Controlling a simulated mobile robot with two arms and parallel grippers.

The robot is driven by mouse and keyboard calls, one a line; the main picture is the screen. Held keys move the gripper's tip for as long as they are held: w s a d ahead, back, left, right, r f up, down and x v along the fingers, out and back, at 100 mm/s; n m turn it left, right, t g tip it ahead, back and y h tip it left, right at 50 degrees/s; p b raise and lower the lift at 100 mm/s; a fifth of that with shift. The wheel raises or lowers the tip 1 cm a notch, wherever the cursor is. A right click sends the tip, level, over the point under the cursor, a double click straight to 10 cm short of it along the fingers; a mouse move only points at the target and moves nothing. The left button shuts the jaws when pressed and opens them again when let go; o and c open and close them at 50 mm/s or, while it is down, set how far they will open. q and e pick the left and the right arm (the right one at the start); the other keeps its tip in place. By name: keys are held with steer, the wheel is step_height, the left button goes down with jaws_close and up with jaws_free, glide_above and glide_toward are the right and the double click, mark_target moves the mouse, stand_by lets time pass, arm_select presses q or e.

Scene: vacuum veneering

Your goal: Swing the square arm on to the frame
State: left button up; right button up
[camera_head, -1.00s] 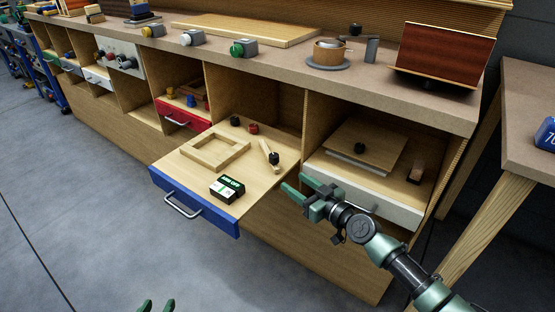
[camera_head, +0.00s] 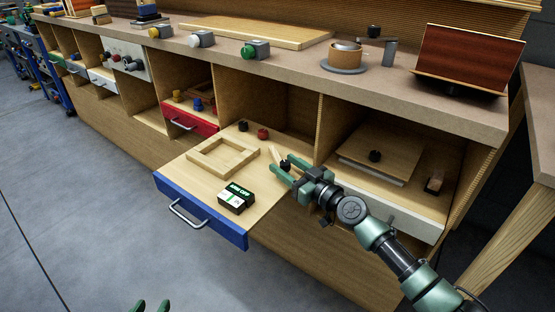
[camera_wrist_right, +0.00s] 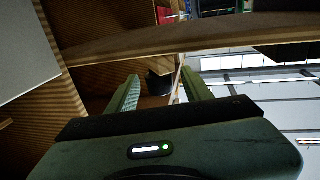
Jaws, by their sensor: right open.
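The square wooden frame (camera_head: 223,157) lies flat on the pulled-out blue-fronted drawer board (camera_head: 188,184). The square arm, a short wooden bar (camera_head: 274,155) with a black knob (camera_head: 285,165), is right of the frame and apart from it. My right gripper (camera_head: 281,178) is open at the bar's knob end, its fingers partly hiding the bar. In the right wrist view the two green fingers (camera_wrist_right: 160,92) stand apart, with a dark knob (camera_wrist_right: 160,85) beyond and between them. I cannot tell whether they touch it.
A black box with a green label (camera_head: 236,198) sits at the drawer's front. Black (camera_head: 243,126) and red (camera_head: 263,134) knobs stand behind the frame. A white-fronted drawer (camera_head: 395,212) with a board is at the right. The cabinet divider (camera_head: 322,128) rises close behind my right gripper.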

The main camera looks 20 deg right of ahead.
mark_target(278, 160)
steer(key=shift+x, duration=1.75)
steer(key=shift+c, duration=0.2)
jaws_close()
